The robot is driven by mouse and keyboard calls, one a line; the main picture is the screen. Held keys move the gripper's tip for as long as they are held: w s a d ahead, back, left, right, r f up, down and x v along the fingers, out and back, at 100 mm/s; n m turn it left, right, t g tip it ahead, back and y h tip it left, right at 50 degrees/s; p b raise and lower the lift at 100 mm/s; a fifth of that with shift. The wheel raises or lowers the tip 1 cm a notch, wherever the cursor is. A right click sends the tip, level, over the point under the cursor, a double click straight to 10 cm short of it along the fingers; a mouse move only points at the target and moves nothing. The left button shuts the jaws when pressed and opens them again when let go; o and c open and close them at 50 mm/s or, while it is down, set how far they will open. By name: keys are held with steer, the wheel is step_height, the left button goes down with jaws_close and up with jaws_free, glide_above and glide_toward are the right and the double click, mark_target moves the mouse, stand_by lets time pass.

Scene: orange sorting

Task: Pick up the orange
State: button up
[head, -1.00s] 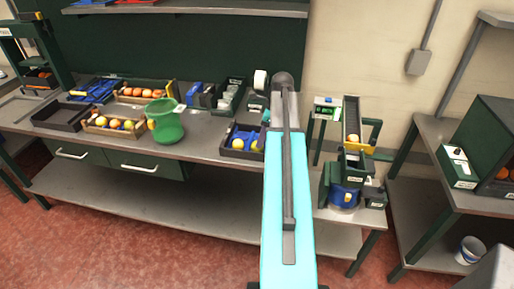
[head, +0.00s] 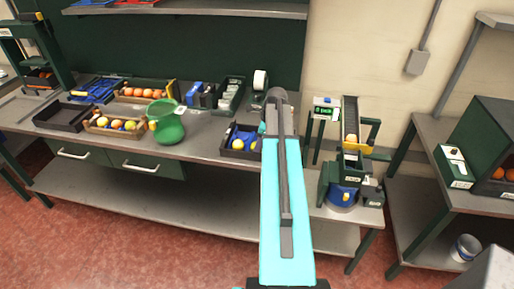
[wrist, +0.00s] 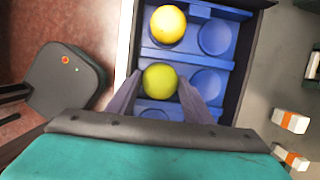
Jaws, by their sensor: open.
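In the wrist view a yellow-green round fruit (wrist: 160,82) sits in a cup of a blue-lined dark tray (wrist: 245,75). My open gripper (wrist: 160,88) has one finger on each side of this fruit; I cannot tell whether they touch it. A yellow-orange fruit (wrist: 168,24) sits in the cup above it in the picture. The head view shows the tray (head: 226,152) on the bench, partly behind my arm, with two yellowish fruits (head: 238,145). My gripper is hidden there. An orange fruit (head: 352,138) is on the green chute machine (head: 326,185) at right.
Crates of fruit (head: 88,126) and an empty dark crate (head: 40,120) are further left. Two empty blue cups (wrist: 214,38) are at the tray's right.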

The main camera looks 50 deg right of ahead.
stand_by(0.3)
steer(key=c, duration=0.7)
steer(key=shift+r, duration=0.15)
steer(key=shift+r+b, duration=1.05)
steer(key=shift+r, duration=0.5)
steer(key=s+a+r+b, duration=0.1)
steer(key=s+a+b, duration=0.1)
steer(key=s, duration=0.5)
steer(key=s+a+b, duration=0.2)
steer(key=s, duration=0.6)
steer(key=shift+s+r+b, duration=0.25)
steer(key=shift+r+b, duration=0.05)
steer(key=shift+r, duration=0.05)
steer(key=shift+a, duration=0.1)
